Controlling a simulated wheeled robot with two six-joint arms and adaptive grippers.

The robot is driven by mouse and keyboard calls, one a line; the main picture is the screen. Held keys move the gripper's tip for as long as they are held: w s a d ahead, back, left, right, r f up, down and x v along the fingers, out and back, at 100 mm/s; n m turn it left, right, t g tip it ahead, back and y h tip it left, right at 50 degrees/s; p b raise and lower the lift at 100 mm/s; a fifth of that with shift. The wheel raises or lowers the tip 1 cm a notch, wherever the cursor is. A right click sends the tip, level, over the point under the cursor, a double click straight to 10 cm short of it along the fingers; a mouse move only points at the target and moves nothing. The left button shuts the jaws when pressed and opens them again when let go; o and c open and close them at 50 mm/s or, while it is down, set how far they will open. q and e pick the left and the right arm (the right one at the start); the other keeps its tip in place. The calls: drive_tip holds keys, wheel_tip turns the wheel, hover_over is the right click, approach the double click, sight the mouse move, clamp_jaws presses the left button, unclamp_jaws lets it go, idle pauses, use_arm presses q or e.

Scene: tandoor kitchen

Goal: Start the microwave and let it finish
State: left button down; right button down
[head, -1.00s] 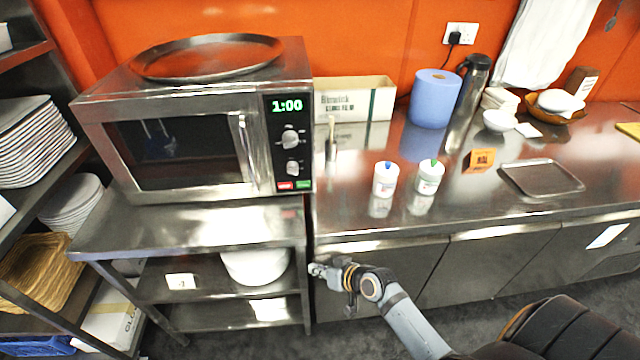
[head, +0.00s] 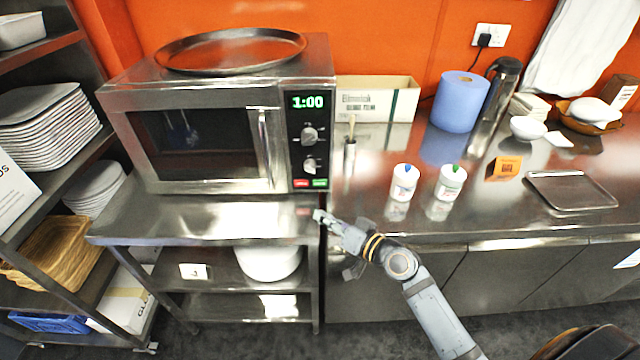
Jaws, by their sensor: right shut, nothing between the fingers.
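The steel microwave (head: 200,95) stands on a steel shelf unit at the left, its door shut. Its display (head: 308,102) reads 1:00 in green. Below the display are two knobs, and at the panel's bottom a red button (head: 302,184) and a green button (head: 320,183). My right gripper (head: 318,215) is shut and empty, a little below the buttons in the picture and near the shelf's front right corner. It appears apart from the panel. My left gripper is not in view.
A round steel tray (head: 231,50) lies on the microwave. The counter (head: 400,150) at the right holds two white bottles, a blue paper roll (head: 459,102), a flask and a box (head: 376,98). A rack with stacked plates (head: 45,118) stands at the left.

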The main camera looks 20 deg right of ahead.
sight(320, 183)
drive_tip(key=shift+w+d+b, duration=0.35)
drive_tip(key=shift+w+d, duration=0.05)
drive_tip(key=shift+w, duration=1)
drive_tip(key=shift+w+d+b, duration=0.35)
drive_tip(key=shift+w+d, duration=0.05)
drive_tip(key=shift+w, duration=1)
drive_tip(key=shift+w+d+b, duration=0.35)
drive_tip(key=shift+w+d, duration=0.05)
drive_tip(key=shift+w, duration=1)
drive_tip(key=shift+w+d+b, duration=0.1)
drive_tip(key=shift+w+b, duration=0.2)
drive_tip(key=shift+w, duration=0.1)
